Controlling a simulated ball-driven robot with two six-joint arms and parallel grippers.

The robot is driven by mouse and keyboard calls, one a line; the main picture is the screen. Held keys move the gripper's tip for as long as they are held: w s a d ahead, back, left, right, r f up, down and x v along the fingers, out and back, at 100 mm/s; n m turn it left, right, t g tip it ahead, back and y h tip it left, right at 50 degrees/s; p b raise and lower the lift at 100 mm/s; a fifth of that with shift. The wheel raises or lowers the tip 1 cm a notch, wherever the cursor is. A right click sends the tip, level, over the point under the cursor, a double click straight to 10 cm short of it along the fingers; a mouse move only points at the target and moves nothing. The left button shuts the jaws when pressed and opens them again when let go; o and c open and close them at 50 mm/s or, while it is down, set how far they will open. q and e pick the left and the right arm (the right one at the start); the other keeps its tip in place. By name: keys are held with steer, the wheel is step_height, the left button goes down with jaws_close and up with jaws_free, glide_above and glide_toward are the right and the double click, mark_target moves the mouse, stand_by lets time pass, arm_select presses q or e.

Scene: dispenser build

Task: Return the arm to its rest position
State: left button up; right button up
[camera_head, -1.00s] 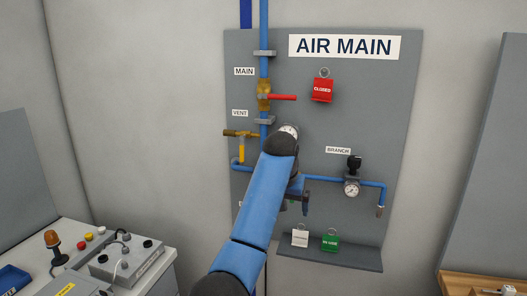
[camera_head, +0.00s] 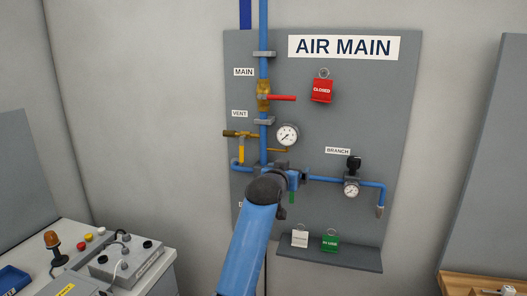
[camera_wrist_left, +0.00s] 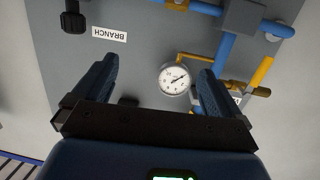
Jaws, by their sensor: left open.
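My left arm, blue with dark joints (camera_head: 246,240), rises from the bottom of the head view in front of the grey AIR MAIN panel (camera_head: 390,80). Its gripper is mostly hidden behind the wrist there. In the left wrist view the left gripper (camera_wrist_left: 157,70) has its two blue fingers spread wide with nothing between them. The panel shows upside down beyond, with a round gauge (camera_wrist_left: 174,79) past the fingers. The same gauge (camera_head: 287,134) is fully visible in the head view. My right gripper is not in view.
The panel carries a red-handled main valve (camera_head: 264,96), a yellow-handled vent valve (camera_head: 241,148) and a branch gauge (camera_head: 351,190). A red CLOSED tag (camera_head: 321,91) hangs high; a white tag (camera_head: 300,238) and a green tag (camera_head: 331,241) hang low. A control box (camera_head: 125,262) stands left.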

arm_select(q)
steer(key=s+a+f+n+t, duration=0.1)
steer(key=s+a+f+t, duration=0.5)
steer(key=s+a+f, duration=1.05)
steer(key=s+a+f+n+g+y, duration=0.1)
steer(key=s+a+f, duration=0.3)
steer(key=s, duration=0.7)
steer(key=s+a+f+n+g+y, duration=0.1)
steer(key=s+a+f+y, duration=0.2)
steer(key=s, duration=0.9)
steer(key=s+a+f+n+g+y, duration=0.1)
steer(key=s+a+f, duration=0.4)
steer(key=s+f, duration=0.3)
steer(key=s, duration=0.4)
steer(key=shift+s+a+f+y, duration=0.25)
steer(key=shift+f+y, duration=0.1)
steer(key=shift+y, duration=0.05)
stand_by(1.0)
